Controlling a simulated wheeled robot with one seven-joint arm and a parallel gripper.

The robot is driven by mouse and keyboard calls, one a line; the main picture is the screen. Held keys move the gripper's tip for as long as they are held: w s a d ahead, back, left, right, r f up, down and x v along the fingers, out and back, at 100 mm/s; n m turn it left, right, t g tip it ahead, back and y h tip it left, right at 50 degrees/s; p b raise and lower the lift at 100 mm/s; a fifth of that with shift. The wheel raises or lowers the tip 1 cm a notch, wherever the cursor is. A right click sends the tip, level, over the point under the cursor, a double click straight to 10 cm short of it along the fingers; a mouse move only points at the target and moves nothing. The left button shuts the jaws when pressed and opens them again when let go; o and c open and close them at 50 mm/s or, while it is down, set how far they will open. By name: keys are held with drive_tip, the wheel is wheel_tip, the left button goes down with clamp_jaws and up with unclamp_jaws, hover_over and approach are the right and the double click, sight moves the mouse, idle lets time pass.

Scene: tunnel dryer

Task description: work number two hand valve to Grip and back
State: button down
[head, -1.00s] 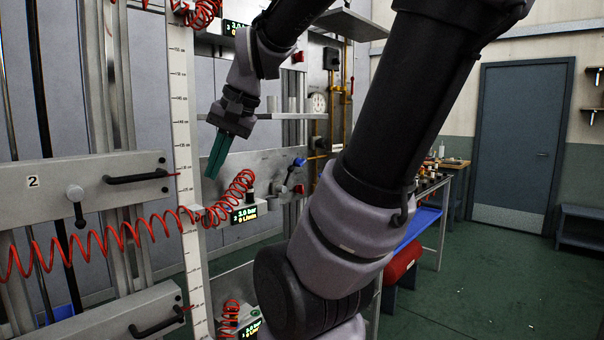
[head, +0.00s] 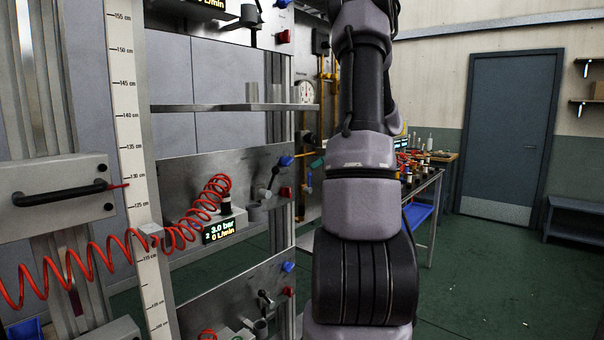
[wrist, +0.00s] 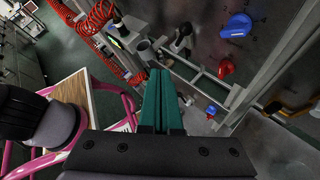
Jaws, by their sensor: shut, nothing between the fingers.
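Panel two (head: 180,178) carries a display (head: 220,230) reading 2, 3.0 bar, 0 L/min. What looks like its hand valve is a dark-handled lever (head: 271,180) at the panel's right side, between a blue knob (head: 286,161) and a red knob (head: 285,192). In the wrist view the lever (wrist: 182,38) stands ahead of the fingers, with the blue knob (wrist: 235,26) and red knob (wrist: 225,68) to its right. My gripper (wrist: 162,74) has green fingers, shut together and empty, apart from the lever.
A red coiled hose (head: 70,262) runs across to panel two. A similar panel with a lever (head: 265,298) lies below. A shelf (head: 235,106) crosses above. In the wrist view a wooden top (wrist: 75,92) and pink tubing (wrist: 130,105) lie left. Floor (head: 490,270) at right is clear.

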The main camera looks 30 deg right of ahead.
drive_tip(key=d, duration=0.1)
drive_tip(key=d+m, duration=0.1)
drive_tip(key=d, duration=0.1)
drive_tip(key=d+f+m+t, duration=0.1)
drive_tip(key=shift+w+d, duration=0.3)
drive_tip(key=shift+w, duration=0.05)
drive_tip(key=shift+y, duration=0.3)
drive_tip(key=w+r+x, duration=0.1)
drive_tip(key=r+x, duration=0.1)
drive_tip(key=x, duration=1)
drive_tip(key=shift+w+a, duration=0.5)
drive_tip(key=shift+a, duration=0.05)
